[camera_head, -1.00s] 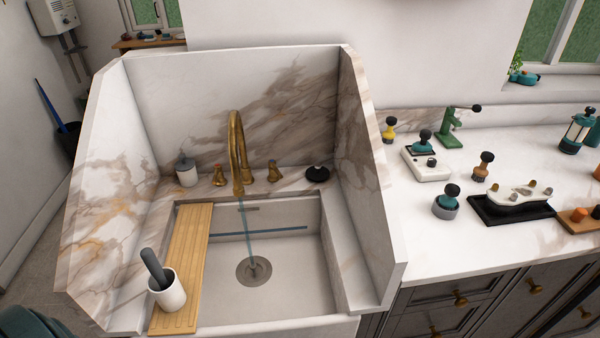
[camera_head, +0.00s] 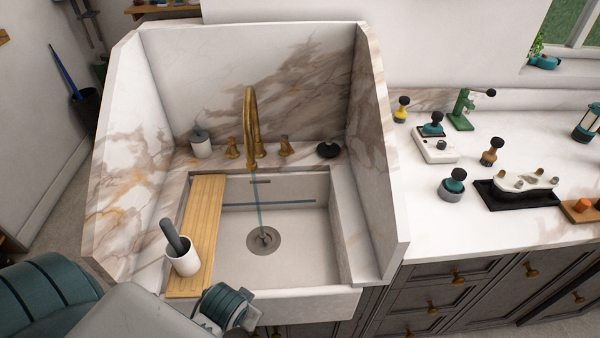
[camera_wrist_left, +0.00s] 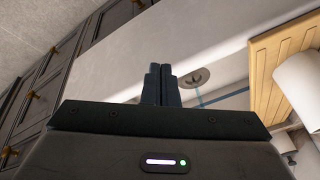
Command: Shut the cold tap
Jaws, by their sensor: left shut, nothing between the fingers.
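The brass faucet (camera_head: 250,125) stands behind the sink (camera_head: 300,235), and a thin bluish stream of water (camera_head: 259,205) falls from its spout to the drain (camera_head: 264,240). A brass tap handle stands on each side, the left one (camera_head: 232,147) and the right one (camera_head: 286,145). I cannot tell from the pictures which is cold. My left arm comes in at the lower left, its wrist in front of the sink's front edge, well short of both handles. In the left wrist view my left gripper (camera_wrist_left: 161,72) is shut and empty. My right gripper is not in view.
A wooden draining board (camera_head: 204,215) with a white cup (camera_head: 183,262) holding a dark-handled tool lies at the sink's left. A soap pot (camera_head: 200,146) and a black round item (camera_head: 328,150) flank the taps. Tall marble walls enclose the sink's sides and back.

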